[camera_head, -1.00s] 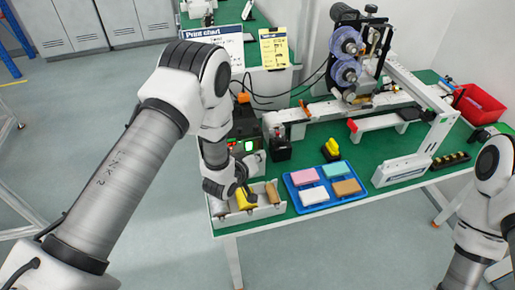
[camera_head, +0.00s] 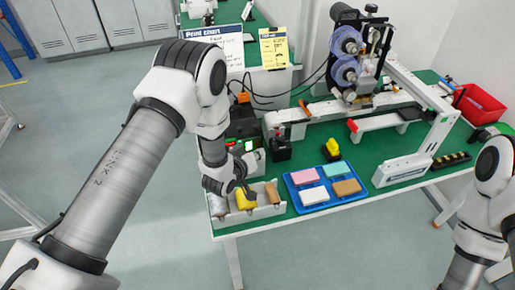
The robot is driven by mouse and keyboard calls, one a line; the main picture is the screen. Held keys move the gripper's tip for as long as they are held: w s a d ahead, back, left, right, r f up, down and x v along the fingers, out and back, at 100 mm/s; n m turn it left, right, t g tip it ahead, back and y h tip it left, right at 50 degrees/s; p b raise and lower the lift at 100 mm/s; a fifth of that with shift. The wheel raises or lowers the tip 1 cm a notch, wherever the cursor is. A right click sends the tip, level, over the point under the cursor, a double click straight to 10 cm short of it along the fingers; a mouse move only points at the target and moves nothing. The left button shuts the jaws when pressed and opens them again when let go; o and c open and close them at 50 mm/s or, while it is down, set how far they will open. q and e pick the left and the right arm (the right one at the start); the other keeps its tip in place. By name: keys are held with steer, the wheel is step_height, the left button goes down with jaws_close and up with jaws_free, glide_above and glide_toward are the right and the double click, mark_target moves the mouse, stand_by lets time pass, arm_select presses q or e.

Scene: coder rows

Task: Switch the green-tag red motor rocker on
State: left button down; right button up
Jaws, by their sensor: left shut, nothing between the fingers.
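A dark control box (camera_head: 240,124) stands at the left of the green table, with small lit green and red parts on its front. My left arm covers part of it. A lit green part (camera_head: 249,145) shows beside my wrist. I cannot make out the motor rocker's tag or its position at this size. My left gripper (camera_head: 246,193) is shut and empty, pointing down over the white bin at the table's front left edge, in front of the box. My right arm shows at the right edge; its gripper is out of view.
The white bin (camera_head: 263,210) holds a yellow piece (camera_head: 246,200) and a brown piece (camera_head: 272,193). A blue tray (camera_head: 322,205) with coloured blocks lies to its right. The coder machine (camera_head: 347,72) stands behind. A red bin (camera_head: 480,104) is at the far right.

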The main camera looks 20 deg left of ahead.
arm_select(q)
steer(key=shift+w+a, duration=0.15)
steer(key=shift+w, duration=0.1)
steer(key=shift+s, duration=0.1)
stand_by(0.4)
steer(key=shift+s+d+r, duration=0.1)
steer(key=shift+s+d, duration=0.35)
steer(key=shift+s, duration=0.15)
steer(key=s+d, duration=0.1)
steer(key=s+p, duration=0.1)
steer(key=s+d, duration=0.1)
steer(key=s, duration=0.1)
steer(key=shift+d+r+p, duration=0.35)
steer(key=shift+r, duration=0.05)
